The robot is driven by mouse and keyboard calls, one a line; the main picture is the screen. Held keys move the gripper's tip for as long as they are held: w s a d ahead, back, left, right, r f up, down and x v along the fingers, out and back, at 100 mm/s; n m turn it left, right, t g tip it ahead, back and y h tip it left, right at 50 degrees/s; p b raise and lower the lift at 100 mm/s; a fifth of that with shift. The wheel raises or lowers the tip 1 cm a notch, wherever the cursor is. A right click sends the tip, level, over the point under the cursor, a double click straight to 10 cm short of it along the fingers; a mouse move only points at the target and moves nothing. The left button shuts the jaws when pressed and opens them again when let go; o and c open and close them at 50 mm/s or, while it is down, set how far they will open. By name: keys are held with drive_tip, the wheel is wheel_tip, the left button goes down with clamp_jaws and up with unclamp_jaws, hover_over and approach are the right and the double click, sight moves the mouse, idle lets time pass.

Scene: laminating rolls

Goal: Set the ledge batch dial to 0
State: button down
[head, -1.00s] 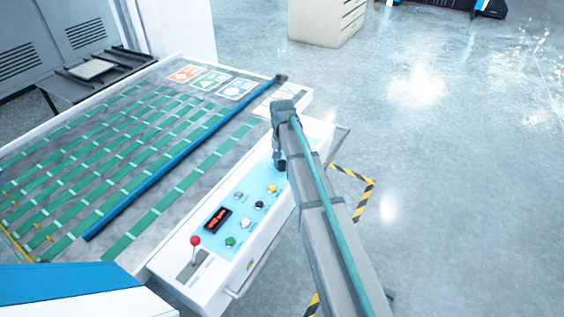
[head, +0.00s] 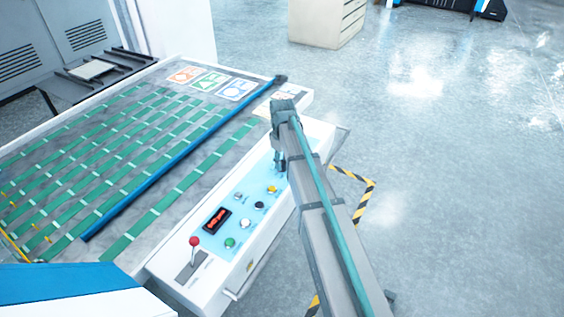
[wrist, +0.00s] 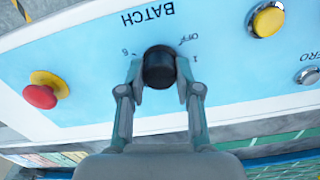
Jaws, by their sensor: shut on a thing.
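The batch dial (wrist: 159,66) is a round black knob on the light blue panel, upside down in the wrist view beside the word BATCH. Marks reading OFF, 1 and what looks like 6 show around it. I cannot make out its pointer. My gripper (wrist: 160,76) is shut on the dial, one finger on each side. In the head view my gripper (head: 281,162) is at the far end of the control panel, and my arm hides the dial there.
A red mushroom button (wrist: 41,92) and a yellow button (wrist: 266,20) flank the dial. A red-knobbed lever (head: 195,241), a red-lit display (head: 217,220) and several buttons share the ledge. A striped work table (head: 150,205) lies to the left; open floor lies right.

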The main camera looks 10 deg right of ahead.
drive_tip(key=n, duration=0.6)
drive_tip(key=shift+n, duration=0.3)
idle(0.4)
drive_tip(key=c, duration=0.8)
unclamp_jaws()
wheel_tip(320, 180, up, 12)
drive_tip(key=shift+r, duration=0.1)
